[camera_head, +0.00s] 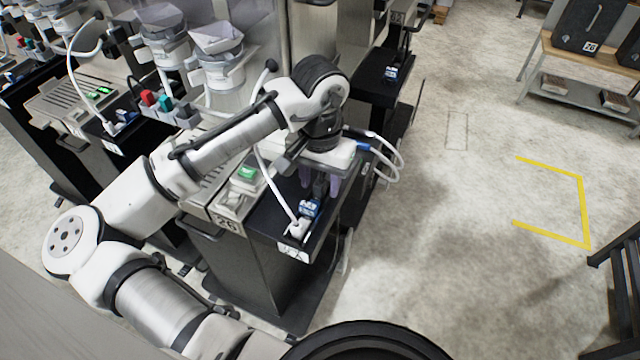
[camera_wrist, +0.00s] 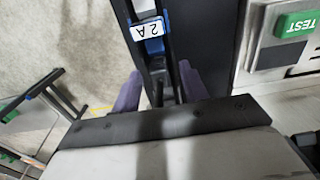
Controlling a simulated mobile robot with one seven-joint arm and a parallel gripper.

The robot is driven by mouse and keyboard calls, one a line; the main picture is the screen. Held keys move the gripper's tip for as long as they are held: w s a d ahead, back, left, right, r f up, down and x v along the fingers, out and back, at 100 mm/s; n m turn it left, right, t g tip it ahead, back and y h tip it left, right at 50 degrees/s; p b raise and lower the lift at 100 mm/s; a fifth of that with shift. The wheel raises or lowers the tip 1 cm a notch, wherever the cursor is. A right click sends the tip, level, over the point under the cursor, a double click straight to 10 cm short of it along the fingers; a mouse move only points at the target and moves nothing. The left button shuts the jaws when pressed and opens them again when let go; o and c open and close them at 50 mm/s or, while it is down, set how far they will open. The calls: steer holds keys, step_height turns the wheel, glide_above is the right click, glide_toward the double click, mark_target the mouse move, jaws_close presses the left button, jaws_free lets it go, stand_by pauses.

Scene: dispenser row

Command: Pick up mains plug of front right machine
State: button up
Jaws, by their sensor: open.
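My gripper (camera_head: 320,184) is open, with purple fingers pointing down over the black side shelf (camera_head: 268,222) of the nearest machine. In the wrist view my gripper (camera_wrist: 160,74) has one finger on each side of a narrow dark part (camera_wrist: 158,94); I cannot tell whether this is the mains plug or whether the fingers touch it. A blue piece (camera_head: 310,208) sits on the shelf just below the fingers. In the wrist view a blue piece (camera_wrist: 154,46) shows beside a white "2 A" label (camera_wrist: 147,28). A white plug-like end (camera_head: 297,229) with a white cable lies nearer the shelf's front edge.
A green button (camera_head: 246,173) is on the machine beside the shelf; the wrist view shows a green TEST button (camera_wrist: 297,24). Another machine's black shelf (camera_head: 382,88) lies behind. Open floor with yellow marking (camera_head: 583,210) is to the right. A bench (camera_head: 590,62) stands far right.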

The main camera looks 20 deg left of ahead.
mark_target(320, 182)
steer(key=shift+f, duration=0.35)
steer(key=shift+c, duration=0.4)
jaws_close()
steer(key=shift+r, duration=0.1)
step_height(320, 182, up, 20)
steer(key=b, duration=0.1)
steer(key=shift+b, duration=0.3)
steer(key=shift+r+p, duration=0.95)
steer(key=shift+p, duration=0.4)
stand_by(0.6)
